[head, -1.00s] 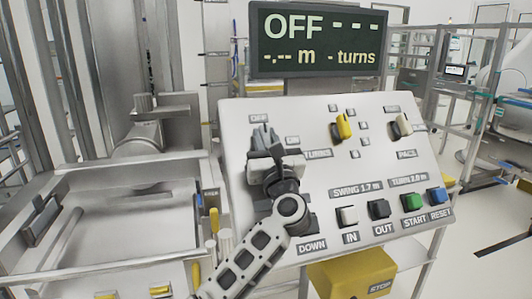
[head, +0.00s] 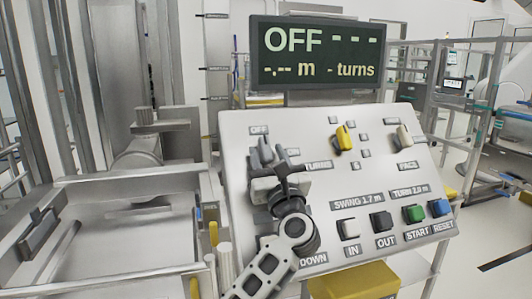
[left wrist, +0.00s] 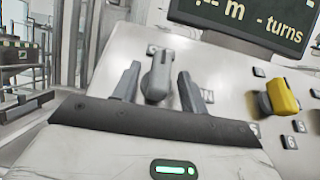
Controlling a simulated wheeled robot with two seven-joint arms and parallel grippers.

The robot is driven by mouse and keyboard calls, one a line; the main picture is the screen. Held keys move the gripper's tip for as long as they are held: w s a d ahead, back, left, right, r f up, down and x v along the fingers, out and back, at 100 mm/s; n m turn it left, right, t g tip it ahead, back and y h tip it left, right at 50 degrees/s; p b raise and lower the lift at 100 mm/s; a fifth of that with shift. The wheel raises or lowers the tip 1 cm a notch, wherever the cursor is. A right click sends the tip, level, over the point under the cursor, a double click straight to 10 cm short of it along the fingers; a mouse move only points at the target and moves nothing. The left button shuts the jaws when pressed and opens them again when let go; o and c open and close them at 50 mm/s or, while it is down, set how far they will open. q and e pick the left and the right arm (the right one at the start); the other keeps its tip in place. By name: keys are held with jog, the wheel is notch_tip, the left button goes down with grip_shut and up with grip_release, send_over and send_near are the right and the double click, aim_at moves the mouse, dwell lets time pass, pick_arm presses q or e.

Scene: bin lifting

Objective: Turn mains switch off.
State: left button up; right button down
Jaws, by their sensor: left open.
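The mains switch (head: 265,150) is a grey rotary knob at the upper left of the sloped control panel (head: 330,260), beside the OFF and ON labels. In the left wrist view the grey knob (left wrist: 158,75) stands between my two fingers, with a gap on each side. The display (head: 318,52) above the panel reads OFF with dashes. My left gripper (head: 273,160) is open in front of the panel, just below and around the knob. It also shows in the left wrist view (left wrist: 158,88). My right gripper is out of view.
A yellow knob (head: 343,138) and a cream knob (head: 404,136) sit right of the switch. White, black, green (head: 414,214) and blue buttons line the panel's lower part. A yellow box (head: 352,282) is below. A metal bin frame (head: 110,220) stands at the left.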

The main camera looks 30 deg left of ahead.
pick_arm(q)
jog(key=b+v, duration=0.3)
jog(key=v, duration=1.1)
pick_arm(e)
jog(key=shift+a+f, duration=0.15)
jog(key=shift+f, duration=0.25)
pick_arm(q)
jog(key=shift+d, duration=0.2)
